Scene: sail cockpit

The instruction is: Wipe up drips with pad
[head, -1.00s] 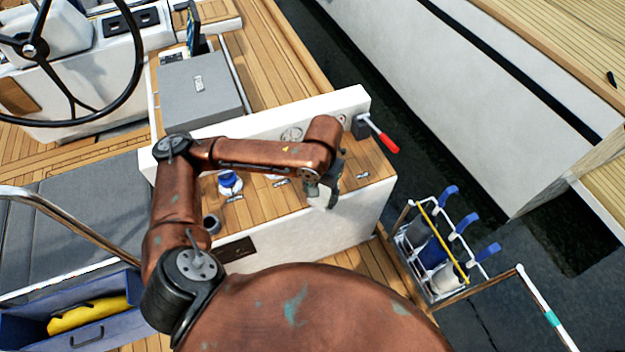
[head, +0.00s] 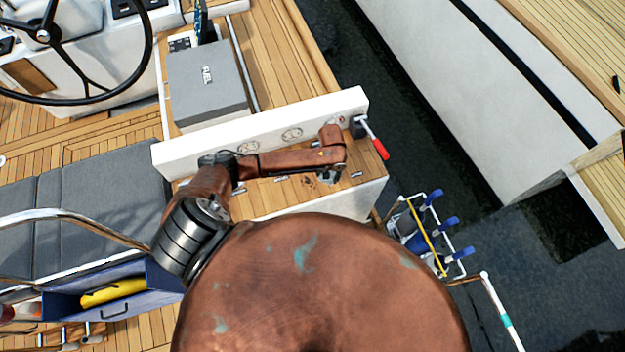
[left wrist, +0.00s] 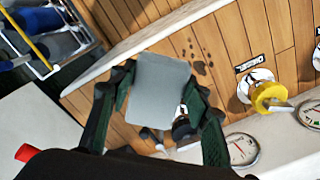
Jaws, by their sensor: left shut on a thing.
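My left gripper (left wrist: 163,72) is shut on a flat grey pad (left wrist: 157,92), held between its dark green fingers in the left wrist view. Several small dark drips (left wrist: 200,62) mark the teak deck strip just beyond the pad, near the diesel filler (left wrist: 262,88). The pad covers part of the deck, and I cannot tell whether it touches the wood. In the head view my left gripper (head: 328,177) is low over the right end of the teak-topped locker, and the pad is mostly hidden under the wrist. My right gripper is not in view.
A yellow cap or key (left wrist: 270,97) sits on the diesel filler, with gauges (left wrist: 242,148) alongside. A white upright panel (head: 258,137) backs the teak top. A red-handled lever (head: 374,140) sticks out at its right end. A bottle rack (head: 425,235) hangs beyond the edge.

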